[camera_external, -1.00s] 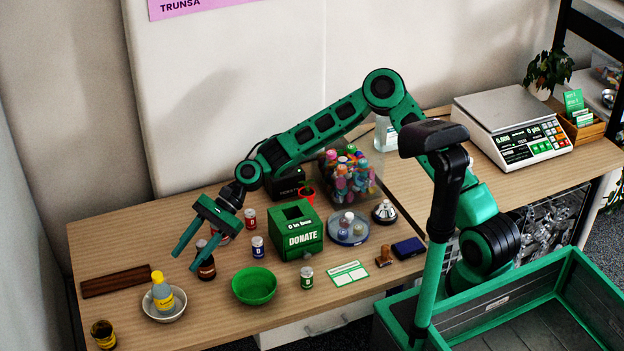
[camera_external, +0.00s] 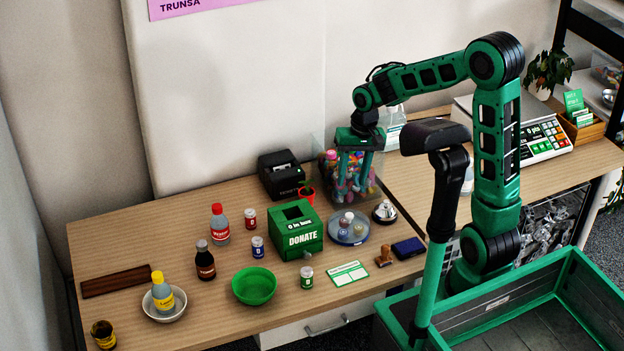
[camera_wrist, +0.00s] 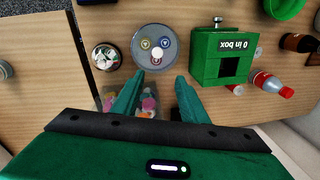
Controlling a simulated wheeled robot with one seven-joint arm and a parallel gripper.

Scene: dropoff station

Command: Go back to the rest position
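My gripper (camera_external: 354,165) is open and empty, fingers pointing down, in front of the clear bin of colourful items (camera_external: 346,190) in the external view. In the wrist view my gripper (camera_wrist: 158,88) shows two green fingers spread apart with nothing held between them.
A scale (camera_external: 545,140) stands at right.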

